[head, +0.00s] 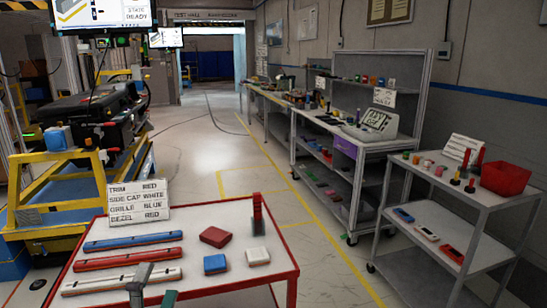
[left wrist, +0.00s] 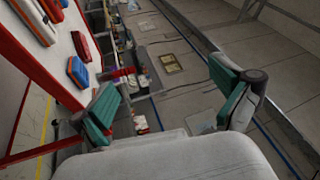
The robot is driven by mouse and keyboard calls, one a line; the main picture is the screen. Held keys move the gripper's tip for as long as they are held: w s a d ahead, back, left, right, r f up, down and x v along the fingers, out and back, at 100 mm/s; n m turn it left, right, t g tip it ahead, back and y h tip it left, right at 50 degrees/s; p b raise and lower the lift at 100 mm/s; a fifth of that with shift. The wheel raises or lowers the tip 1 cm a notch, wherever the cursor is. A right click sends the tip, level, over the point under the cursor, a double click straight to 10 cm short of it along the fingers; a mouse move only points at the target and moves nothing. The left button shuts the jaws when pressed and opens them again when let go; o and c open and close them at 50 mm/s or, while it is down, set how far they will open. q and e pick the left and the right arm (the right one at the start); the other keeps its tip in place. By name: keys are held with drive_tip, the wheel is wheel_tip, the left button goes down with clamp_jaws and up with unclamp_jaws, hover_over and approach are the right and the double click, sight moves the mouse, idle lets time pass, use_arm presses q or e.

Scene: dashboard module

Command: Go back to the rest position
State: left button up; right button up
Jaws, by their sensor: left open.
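My left gripper (head: 152,290) is at the bottom edge of the head view, in front of the white-topped table with red edges (head: 240,282). Only its finger ends show there, near the white bar (head: 122,281). In the left wrist view the two green-padded fingers of my left gripper (left wrist: 166,98) stand wide apart, with nothing held between them. The table's red edge (left wrist: 42,58) shows tilted at the left of that view. My right gripper is not in view.
On the table lie a blue bar (head: 134,242), a red bar (head: 128,258), a red block (head: 216,237), a blue block (head: 215,264) and a white block (head: 257,256). A lettered sign (head: 139,204) stands behind. A grey cart (head: 463,208) stands right, with open floor between.

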use_arm(q)
drive_tip(key=s+a+f+n+g+y, duration=0.35)
drive_tip(key=f+n+g, duration=0.2)
drive_tip(key=f, duration=0.25)
drive_tip(key=s+a+f+n+g+y, duration=0.25)
drive_tip(key=s+f+n+g, duration=0.2)
drive_tip(key=f+n, duration=0.3)
drive_tip(key=s+d+f+n+g+h, duration=0.1)
drive_tip(key=s+d+f+g+h, duration=0.1)
drive_tip(key=s+d+f+g, duration=0.5)
drive_tip(key=s+f+n+g+h, duration=0.1)
drive_tip(key=s+f+h, duration=0.3)
drive_tip(key=s, duration=0.6)
wheel_tip(320, 180, down, 27)
drive_tip(key=s+g+y, duration=0.1)
drive_tip(key=s, duration=0.1)
drive_tip(key=s+a+f+g, duration=0.1)
drive_tip(key=s+a+f, duration=0.1)
drive_tip(key=s+f, duration=1.2)
drive_tip(key=shift+s+a+g+y+p, duration=0.3)
drive_tip(key=shift+s+a+p, duration=0.1)
drive_tip(key=shift+s, duration=0.65)
